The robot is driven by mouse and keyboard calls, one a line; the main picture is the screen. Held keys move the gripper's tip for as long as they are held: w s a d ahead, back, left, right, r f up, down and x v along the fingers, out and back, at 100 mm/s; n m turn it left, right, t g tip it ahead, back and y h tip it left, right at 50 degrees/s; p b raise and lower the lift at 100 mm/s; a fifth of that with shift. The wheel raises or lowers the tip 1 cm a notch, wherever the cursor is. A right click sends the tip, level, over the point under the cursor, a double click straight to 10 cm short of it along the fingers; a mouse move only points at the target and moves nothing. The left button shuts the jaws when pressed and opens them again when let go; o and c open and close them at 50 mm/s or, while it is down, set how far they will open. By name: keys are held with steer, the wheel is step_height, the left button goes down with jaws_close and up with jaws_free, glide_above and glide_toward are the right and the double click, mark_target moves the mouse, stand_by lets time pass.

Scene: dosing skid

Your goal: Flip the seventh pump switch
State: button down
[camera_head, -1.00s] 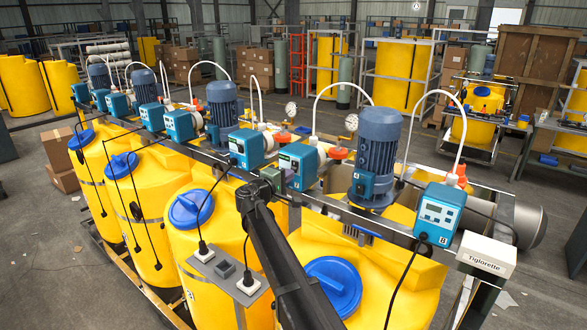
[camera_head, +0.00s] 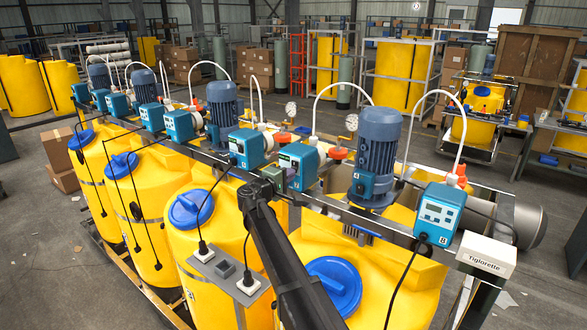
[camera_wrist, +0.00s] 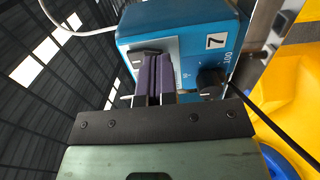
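A dark knob or plug (camera_wrist: 210,80) with a black cable sits right of the fingers. Pump 8 (camera_head: 440,212) is to the right, with a blue motor (camera_head: 378,150) between. A metal rail (camera_head: 345,212) runs below the pumps, above yellow tanks (camera_head: 195,245) with blue lids.

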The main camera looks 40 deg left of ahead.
steer(key=shift+w, duration=0.35)
steer(key=s, duration=0.7)
